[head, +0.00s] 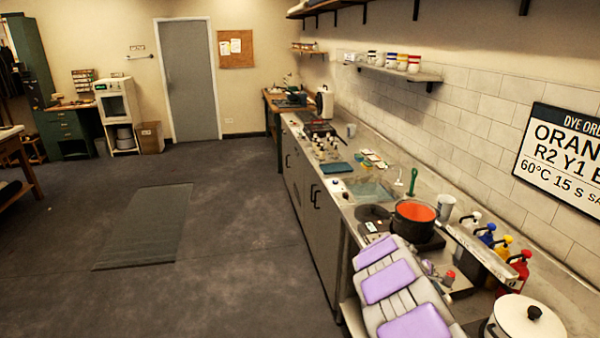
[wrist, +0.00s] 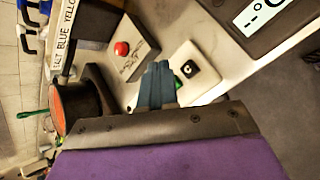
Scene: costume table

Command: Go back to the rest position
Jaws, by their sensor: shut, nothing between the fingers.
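My arm, with purple pads and grey links, reaches over the counter in the lower middle of the head view. My gripper (wrist: 158,85) shows in the wrist view as two blue-grey fingers pressed together with nothing between them. It is above the counter, beside a small white switch box (wrist: 207,62) with a green part partly behind the fingers. I cannot tell whether the fingers touch it. In the head view the fingertips are not clearly seen.
A pot of orange liquid (head: 414,222) stands on a hotplate close to my arm. A red button (wrist: 122,48) sits on a box near the gripper. Pump bottles (head: 502,245) and a white lidded pot (head: 525,318) stand right. Open floor (head: 230,230) lies left.

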